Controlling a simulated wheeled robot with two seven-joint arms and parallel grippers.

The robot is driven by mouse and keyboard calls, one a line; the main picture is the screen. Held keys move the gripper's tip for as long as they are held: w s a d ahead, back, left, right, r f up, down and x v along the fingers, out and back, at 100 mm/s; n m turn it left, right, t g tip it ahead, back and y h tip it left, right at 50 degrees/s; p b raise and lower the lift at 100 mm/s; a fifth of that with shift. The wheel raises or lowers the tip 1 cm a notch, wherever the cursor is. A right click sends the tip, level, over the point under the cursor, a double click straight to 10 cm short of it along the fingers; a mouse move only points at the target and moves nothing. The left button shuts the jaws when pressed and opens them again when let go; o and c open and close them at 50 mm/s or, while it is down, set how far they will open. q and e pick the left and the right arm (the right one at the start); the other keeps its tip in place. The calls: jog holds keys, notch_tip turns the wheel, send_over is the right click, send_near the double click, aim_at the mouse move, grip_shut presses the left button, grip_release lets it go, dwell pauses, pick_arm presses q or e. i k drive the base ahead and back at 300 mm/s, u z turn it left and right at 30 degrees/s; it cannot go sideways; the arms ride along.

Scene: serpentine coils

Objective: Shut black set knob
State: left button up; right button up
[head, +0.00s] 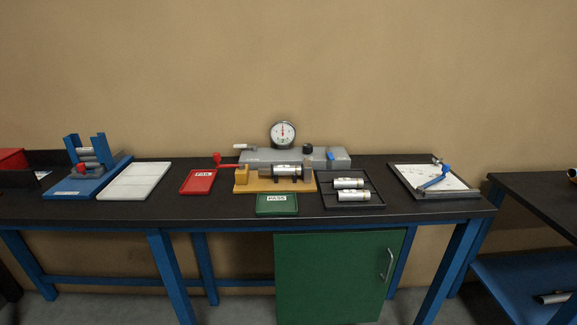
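A small black knob (308,149) stands on the long grey fixture (262,156) at the back of the bench, right of the round dial gauge (283,134). It is too small to tell how far it is turned. A blue piece (331,155) sits on the fixture to its right, and a white-tipped handle (240,147) is at the fixture's left end. In front, a metal cylinder (287,170) rests in a holder on a tan board (270,188). Neither of my grippers is in view.
A red FAIL tray (199,187), a green PASS tray (277,209) and a black tray (374,205) with two cylinders surround the board. A white pad (136,180) and a blue stand (75,190) are at left. A sheet with a blue-handled tool (434,182) lies at right.

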aim_at(308, 148)
jog(key=k, duration=0.65)
jog(key=u, duration=0.65)
jog(key=i, duration=1.05)
